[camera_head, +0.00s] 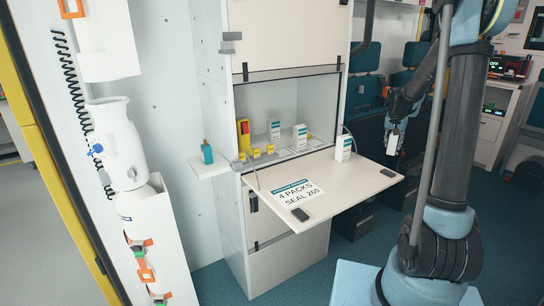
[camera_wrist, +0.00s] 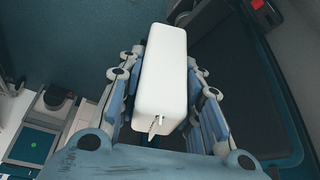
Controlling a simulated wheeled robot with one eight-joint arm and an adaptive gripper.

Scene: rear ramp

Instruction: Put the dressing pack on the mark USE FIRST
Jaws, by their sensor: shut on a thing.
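My gripper (camera_head: 396,128) is right of the fold-down flap, in front of the dark blue seats. It is shut on a plain white box, taken as the dressing pack (camera_wrist: 164,72), which lies between the fingers in the wrist view. It shows small and white in the head view (camera_head: 393,145). Similar white-and-teal packs stand upright in the cabinet, one at left (camera_head: 274,130) and one at right (camera_head: 300,138). Another pack (camera_head: 343,148) stands at the flap's back right. I cannot make out a mark reading USE FIRST.
The pale flap (camera_head: 345,182) holds a sign (camera_head: 297,192) reading "4 PACKS SEAL 260" and dark pieces at its front (camera_head: 300,214) and right (camera_head: 388,173). A teal bottle (camera_head: 207,152) stands on a small side shelf (camera_head: 210,167). The flap's middle is clear.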

